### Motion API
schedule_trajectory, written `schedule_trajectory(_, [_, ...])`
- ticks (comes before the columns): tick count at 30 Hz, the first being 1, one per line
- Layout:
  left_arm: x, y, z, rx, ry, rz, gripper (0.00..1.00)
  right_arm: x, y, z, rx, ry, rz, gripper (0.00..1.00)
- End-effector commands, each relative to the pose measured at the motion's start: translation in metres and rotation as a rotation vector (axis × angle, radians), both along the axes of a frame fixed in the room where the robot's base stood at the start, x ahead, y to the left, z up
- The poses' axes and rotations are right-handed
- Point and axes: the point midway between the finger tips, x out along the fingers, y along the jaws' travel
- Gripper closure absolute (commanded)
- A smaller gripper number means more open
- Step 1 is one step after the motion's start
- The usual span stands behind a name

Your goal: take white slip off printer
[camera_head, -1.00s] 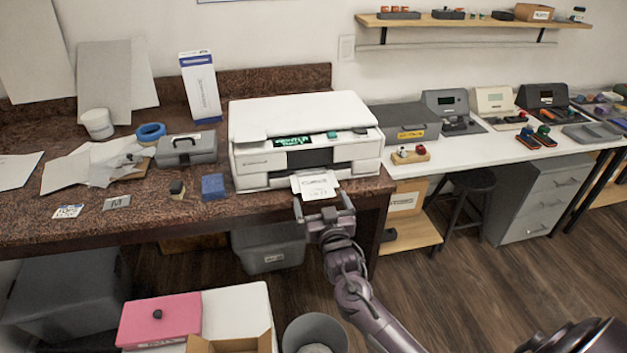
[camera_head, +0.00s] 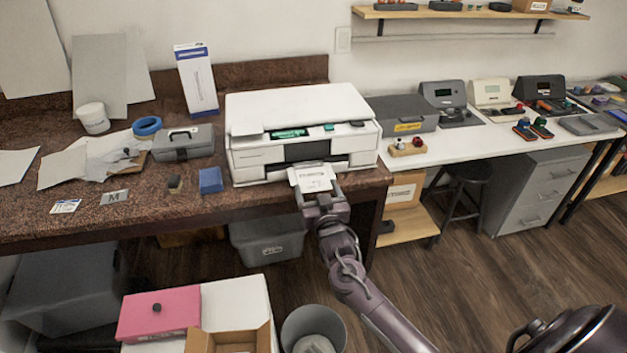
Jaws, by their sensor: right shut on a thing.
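The white printer (camera_head: 303,130) stands on the brown speckled counter, with a dark slot in its front. The white slip (camera_head: 312,178) with dark print sticks out at the printer's front, its far end at the slot. My right gripper (camera_head: 319,193) is at the slip's near end, just in front of the counter edge, and is shut on the slip. The fingers partly cover the slip's near edge. My left gripper is not in view.
A blue block (camera_head: 211,180) and a grey case (camera_head: 184,143) lie left of the printer. A grey bin (camera_head: 268,240) is under the counter. A white desk (camera_head: 460,140) adjoins on the right.

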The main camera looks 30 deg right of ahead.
Motion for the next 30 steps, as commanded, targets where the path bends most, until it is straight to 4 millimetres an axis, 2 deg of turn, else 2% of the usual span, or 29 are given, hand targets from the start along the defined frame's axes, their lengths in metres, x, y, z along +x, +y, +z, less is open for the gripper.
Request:
schedule_trajectory(8, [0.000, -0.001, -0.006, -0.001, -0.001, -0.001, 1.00, -0.002, 0.003, 0.005, 0.000, -0.002, 0.000, 0.45])
schedule_trajectory(20, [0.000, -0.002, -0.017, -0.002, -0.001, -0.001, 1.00, -0.002, 0.003, 0.072, 0.000, -0.005, 0.000, 0.45])
schedule_trajectory(30, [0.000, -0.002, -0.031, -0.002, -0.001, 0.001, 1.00, -0.049, 0.068, 0.067, 0.007, 0.000, 0.004, 0.45])
